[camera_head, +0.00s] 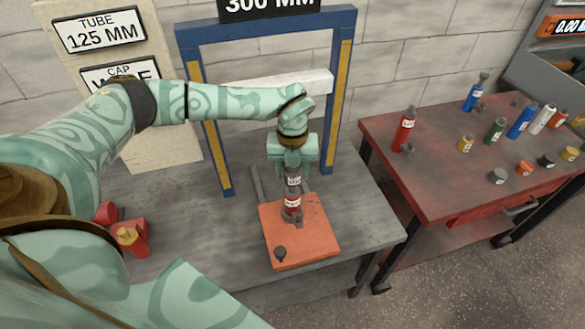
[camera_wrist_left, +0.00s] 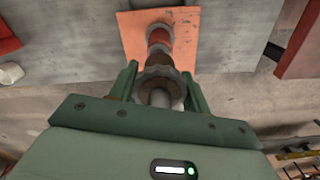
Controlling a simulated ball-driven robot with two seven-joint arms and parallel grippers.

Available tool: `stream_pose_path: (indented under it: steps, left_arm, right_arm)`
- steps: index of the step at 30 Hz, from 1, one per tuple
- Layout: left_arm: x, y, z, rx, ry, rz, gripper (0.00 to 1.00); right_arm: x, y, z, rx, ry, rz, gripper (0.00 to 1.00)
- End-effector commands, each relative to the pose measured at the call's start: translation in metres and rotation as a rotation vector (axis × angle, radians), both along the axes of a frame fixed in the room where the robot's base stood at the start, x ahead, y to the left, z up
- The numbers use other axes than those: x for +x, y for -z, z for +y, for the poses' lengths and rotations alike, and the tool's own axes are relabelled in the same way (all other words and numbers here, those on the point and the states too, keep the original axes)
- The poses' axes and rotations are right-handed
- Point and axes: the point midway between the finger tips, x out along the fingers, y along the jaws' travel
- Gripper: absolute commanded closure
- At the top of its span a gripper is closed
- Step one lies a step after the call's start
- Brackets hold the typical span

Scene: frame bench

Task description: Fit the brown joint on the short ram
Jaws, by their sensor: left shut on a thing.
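My left gripper (camera_head: 291,165) points down over the orange plate (camera_head: 318,228) on the grey bench. It is shut on a dark brown piece with a pale label, which looks like the brown joint (camera_head: 292,180). In the left wrist view the gripper (camera_wrist_left: 160,88) has a finger on each side of a grey-brown ringed part. Directly below is the red short ram (camera_head: 292,203), standing upright on the plate with a white label; it also shows in the left wrist view (camera_wrist_left: 159,37). The two look in line, but I cannot tell whether they are fully seated. My right gripper is not in view.
A blue frame (camera_head: 188,90) with a white crossbar stands behind. A small dark knob (camera_head: 280,252) sits on the plate's front corner. Red fixtures (camera_head: 128,236) lie at left. A red side table (camera_head: 430,185) at right holds several bottles and caps.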

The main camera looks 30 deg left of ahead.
Motion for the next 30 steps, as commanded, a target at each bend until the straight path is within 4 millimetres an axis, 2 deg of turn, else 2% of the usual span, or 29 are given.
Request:
stream_pose_path:
  steps: [30]
  left_arm:
    - [0.0003, -0.0015, 0.0002, 0.0, -0.006, -0.001, 0.85]
  right_arm:
    - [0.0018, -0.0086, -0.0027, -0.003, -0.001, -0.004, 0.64]
